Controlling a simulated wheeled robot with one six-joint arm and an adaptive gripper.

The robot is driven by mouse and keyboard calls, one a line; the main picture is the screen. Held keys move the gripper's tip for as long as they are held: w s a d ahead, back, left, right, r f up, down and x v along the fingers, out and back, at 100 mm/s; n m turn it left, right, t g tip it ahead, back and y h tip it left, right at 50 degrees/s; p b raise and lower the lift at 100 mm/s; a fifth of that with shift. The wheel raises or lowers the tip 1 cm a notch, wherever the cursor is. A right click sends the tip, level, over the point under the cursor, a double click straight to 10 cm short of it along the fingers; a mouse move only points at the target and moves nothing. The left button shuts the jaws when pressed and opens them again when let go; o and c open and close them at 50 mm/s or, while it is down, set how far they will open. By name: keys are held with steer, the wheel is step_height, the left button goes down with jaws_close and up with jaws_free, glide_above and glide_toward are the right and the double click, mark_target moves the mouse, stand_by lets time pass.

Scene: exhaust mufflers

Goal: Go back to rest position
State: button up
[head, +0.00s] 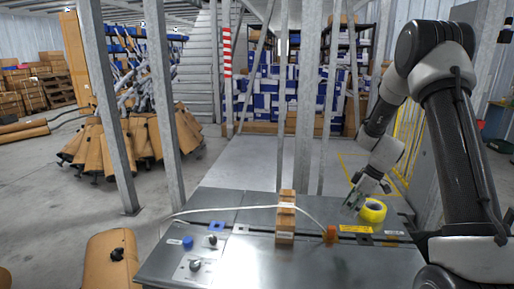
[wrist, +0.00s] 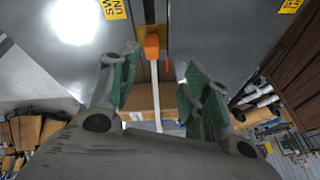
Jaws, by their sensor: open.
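My gripper (head: 366,194) is above the right part of the grey metal machine top (head: 230,257), near a yellow tape roll (head: 373,210). In the wrist view my gripper (wrist: 163,75) shows its two green-padded fingers spread apart with nothing held between them. Beyond the fingers is an orange piece (wrist: 152,46) with a pale strap running down from it. In the head view the orange piece (head: 330,235) sits on the machine top, left of and apart from the gripper.
A wooden block (head: 286,217) stands on the machine top, with a white strap (head: 232,208) arching past it. Blue and black knobs sit at its left. Grey metal posts (head: 162,90) rise behind. Open floor lies beyond the machine.

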steer(key=s+r+m+t+h, duration=0.3)
steer(key=s+r+m, duration=0.8)
steer(key=s+r, duration=1.6)
steer(key=s+h, duration=0.1)
steer(key=s, duration=0.3)
steer(key=shift+m+t, duration=0.4)
